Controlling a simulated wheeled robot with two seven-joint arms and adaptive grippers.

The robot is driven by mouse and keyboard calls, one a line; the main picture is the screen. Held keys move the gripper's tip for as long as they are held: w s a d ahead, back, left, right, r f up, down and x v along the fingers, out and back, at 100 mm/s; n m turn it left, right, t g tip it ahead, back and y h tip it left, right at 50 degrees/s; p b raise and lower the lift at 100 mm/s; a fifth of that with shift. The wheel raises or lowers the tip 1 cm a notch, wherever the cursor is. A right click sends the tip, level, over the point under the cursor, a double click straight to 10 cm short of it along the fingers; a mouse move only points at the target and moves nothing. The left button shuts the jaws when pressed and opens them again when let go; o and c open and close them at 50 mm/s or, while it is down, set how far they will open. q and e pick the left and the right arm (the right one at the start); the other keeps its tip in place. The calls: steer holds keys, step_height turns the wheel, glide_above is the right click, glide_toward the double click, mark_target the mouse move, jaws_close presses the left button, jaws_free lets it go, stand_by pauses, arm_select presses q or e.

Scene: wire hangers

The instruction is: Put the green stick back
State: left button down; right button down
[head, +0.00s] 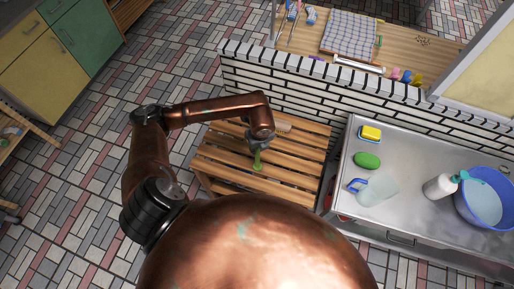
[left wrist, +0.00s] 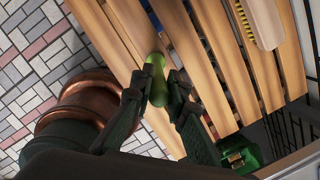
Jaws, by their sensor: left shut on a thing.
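The green stick (head: 257,164) shows in the head view as a short light-green piece below my left gripper (head: 257,148), over a slatted wooden rack. In the left wrist view, the green stick (left wrist: 157,88) is between the two dark fingers of my left gripper (left wrist: 160,92), which are shut on it. Its rounded end points up in that picture. I cannot tell whether it touches the slats. Part of the stick is hidden by the fingers. My right gripper is not in view.
The slatted wooden rack (head: 230,172) stands against a white brick wall (head: 300,94). A brush (left wrist: 262,22) lies on it. To the right, a metal counter (head: 400,165) holds a sponge (head: 370,133), green soap (head: 367,160), a jug (head: 377,190), a bottle (head: 438,187) and a blue basin (head: 484,203).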

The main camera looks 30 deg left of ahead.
arm_select(q)
steer(key=c, duration=1.9)
jaws_free()
steer(key=r, duration=0.4)
steer(key=d+r, duration=0.1)
steer(key=r, duration=0.3)
steer(key=s+r, duration=0.1)
steer(key=r, duration=0.3)
steer(key=shift+d+p, duration=0.25)
steer(key=shift+p, duration=0.15)
